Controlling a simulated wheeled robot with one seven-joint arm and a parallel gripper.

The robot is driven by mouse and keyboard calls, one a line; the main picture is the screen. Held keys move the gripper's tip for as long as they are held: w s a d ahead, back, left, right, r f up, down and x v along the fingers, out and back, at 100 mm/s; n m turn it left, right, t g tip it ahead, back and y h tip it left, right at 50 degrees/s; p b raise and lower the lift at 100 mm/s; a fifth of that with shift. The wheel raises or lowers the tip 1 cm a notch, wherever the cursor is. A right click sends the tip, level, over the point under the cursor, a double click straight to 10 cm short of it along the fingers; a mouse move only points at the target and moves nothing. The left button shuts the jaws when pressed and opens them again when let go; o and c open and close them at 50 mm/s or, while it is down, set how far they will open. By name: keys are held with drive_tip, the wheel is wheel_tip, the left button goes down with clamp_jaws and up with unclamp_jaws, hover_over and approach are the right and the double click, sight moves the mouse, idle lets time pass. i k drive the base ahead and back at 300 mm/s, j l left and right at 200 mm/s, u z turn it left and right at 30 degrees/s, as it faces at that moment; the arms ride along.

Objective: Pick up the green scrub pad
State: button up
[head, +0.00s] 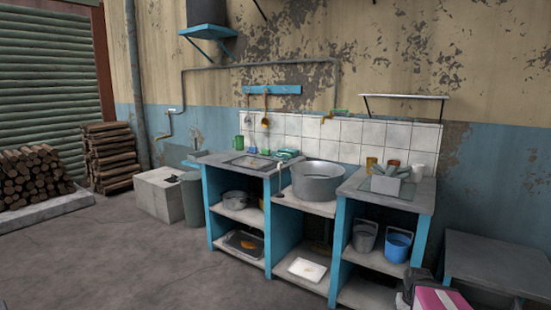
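A small flat teal-green item (287,154) lies at the back of the counter, against the white tiles, between the sink and the large metal pot. It may be the green scrub pad, but it is too small to be sure. A green mug (239,142) and a small green item (253,150) stand behind the sink to its left.
The blue-sided counter holds a sink (254,161), a large metal pot (317,181), cups and a grey rack (386,184). A white block (159,193) and grey bin (192,199) stand left. Floor (150,260) in front is clear. A pink box (440,298) sits lower right.

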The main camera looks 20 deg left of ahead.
sight(264, 152)
drive_tip(key=i+j, duration=0.6)
drive_tip(key=j, duration=0.25)
drive_tip(key=i+j, duration=0.15)
drive_tip(key=j, duration=0.25)
drive_tip(key=i+j, duration=0.15)
drive_tip(key=j, duration=0.2)
drive_tip(key=i+j, duration=0.15)
drive_tip(key=j, duration=0.25)
drive_tip(key=i+j, duration=0.1)
drive_tip(key=j, duration=0.3)
drive_tip(key=i+j, duration=0.15)
drive_tip(key=j, duration=0.25)
drive_tip(key=i+j, duration=0.1)
drive_tip(key=j, duration=0.55)
drive_tip(key=i+j, duration=0.1)
drive_tip(key=j, duration=1.2)
drive_tip(key=i+j+z, duration=0.1)
drive_tip(key=j, duration=0.55)
drive_tip(key=i, duration=0.05)
